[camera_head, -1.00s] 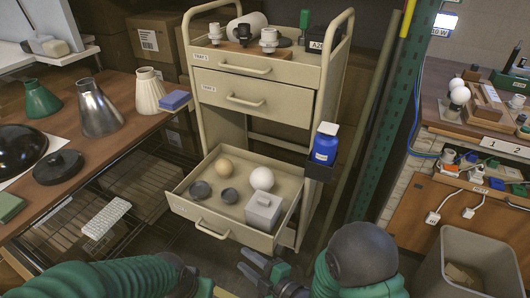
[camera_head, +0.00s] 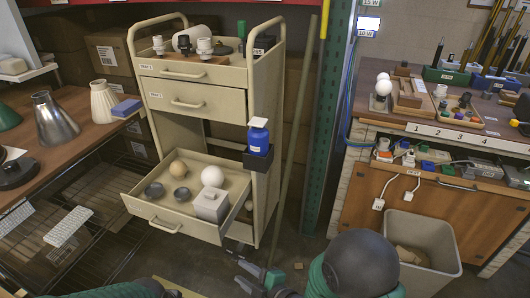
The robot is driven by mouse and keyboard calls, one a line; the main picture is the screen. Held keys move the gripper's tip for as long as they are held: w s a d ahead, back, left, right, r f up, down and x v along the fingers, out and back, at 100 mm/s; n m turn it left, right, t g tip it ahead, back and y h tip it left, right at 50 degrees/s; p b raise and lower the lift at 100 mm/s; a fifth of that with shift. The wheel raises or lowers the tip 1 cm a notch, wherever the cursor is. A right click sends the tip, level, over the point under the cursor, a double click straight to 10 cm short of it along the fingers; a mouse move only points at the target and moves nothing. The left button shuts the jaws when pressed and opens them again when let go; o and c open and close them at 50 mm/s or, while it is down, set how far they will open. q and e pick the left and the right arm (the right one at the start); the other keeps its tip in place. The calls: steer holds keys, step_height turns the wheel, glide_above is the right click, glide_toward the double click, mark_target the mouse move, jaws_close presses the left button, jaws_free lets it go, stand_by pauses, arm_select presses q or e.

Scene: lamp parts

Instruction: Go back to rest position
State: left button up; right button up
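My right gripper (camera_head: 258,278) shows at the bottom middle, low in front of the cart, with dark fingers that look spread and nothing seen between them. A green piece is at its wrist. My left gripper is out of view; only part of my green-sleeved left arm shows at the bottom left. The beige drawer cart (camera_head: 190,138) stands ahead with its bottom drawer (camera_head: 207,231) pulled out.
A blue bottle (camera_head: 258,137) sits in a holder on the cart's side. A wooden table with lamp shades (camera_head: 57,122) is at left. A workbench with numbered slots (camera_head: 445,131) and a grey bin (camera_head: 424,248) stand at right. Floor shows between cart and bin.

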steer(key=d+m+g+h, duration=0.2)
steer(key=d+m+h, duration=0.7)
steer(key=d, duration=0.8)
steer(key=s+d+r+m+g, duration=0.2)
steer(key=s+d+m, duration=0.2)
steer(key=s+m, duration=0.15)
steer(key=s+d+r+m+g, duration=0.1)
steer(key=s+d+m+g, duration=0.3)
steer(key=s, duration=0.3)
step_height(320, 180, up, 35)
steer(key=s+m+p, duration=0.1)
steer(key=p, duration=3.4)
steer(key=shift+s+r+t+h, duration=0.15)
steer(key=shift+t+h, duration=0.25)
